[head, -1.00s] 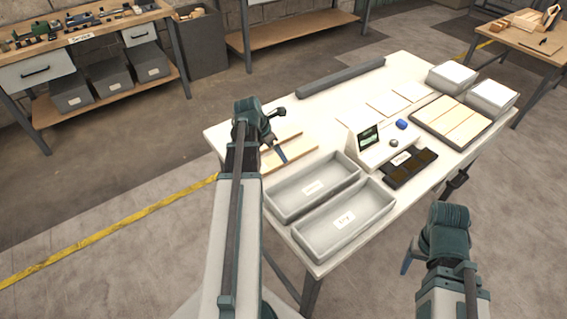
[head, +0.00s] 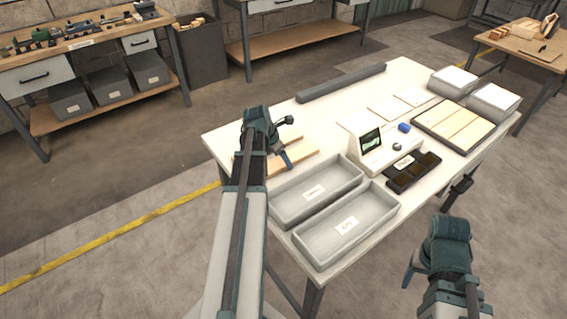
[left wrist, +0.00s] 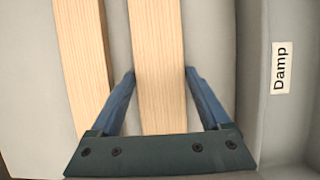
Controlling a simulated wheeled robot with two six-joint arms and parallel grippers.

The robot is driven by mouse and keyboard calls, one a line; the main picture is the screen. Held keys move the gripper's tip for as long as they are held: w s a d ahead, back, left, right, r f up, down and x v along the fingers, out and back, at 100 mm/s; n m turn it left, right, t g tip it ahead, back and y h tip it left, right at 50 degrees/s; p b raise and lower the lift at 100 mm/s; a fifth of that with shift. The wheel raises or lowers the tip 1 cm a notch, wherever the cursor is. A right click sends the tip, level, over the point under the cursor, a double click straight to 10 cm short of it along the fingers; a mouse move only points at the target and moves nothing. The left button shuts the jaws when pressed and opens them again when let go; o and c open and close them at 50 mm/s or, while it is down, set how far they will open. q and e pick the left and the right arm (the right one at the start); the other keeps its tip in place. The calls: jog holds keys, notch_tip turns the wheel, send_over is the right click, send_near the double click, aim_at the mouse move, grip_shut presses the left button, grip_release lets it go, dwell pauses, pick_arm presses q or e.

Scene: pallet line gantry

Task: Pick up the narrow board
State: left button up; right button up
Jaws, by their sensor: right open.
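Two pale wooden boards lie side by side at the table's left end. The one nearer the grey bins (head: 304,160) also shows in the left wrist view (left wrist: 158,70), with the other board (left wrist: 83,50) to its left. They look alike in width there; I cannot tell which is narrower. My left gripper (left wrist: 160,72) has one blue finger along each long edge of the board nearer the bins. Whether the fingers press on it is not clear. In the head view my left gripper (head: 287,160) is over the boards. My right gripper (head: 408,277) is open and empty, off the table's front edge.
Two grey bins (head: 274,207) stand close beside the boards; one reads "Damp" in the left wrist view (left wrist: 281,68). A white display unit (head: 372,150), a dark tray (head: 400,183) and a board rack (head: 487,147) fill the right side. A grey bar (head: 342,82) lies along the back.

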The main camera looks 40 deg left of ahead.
pick_arm(q)
jog(key=c, duration=1)
jog(key=shift+c, duration=0.2)
jog(key=shift+r, duration=0.1)
notch_tip(320, 180, up, 10)
jog(key=p, duration=1)
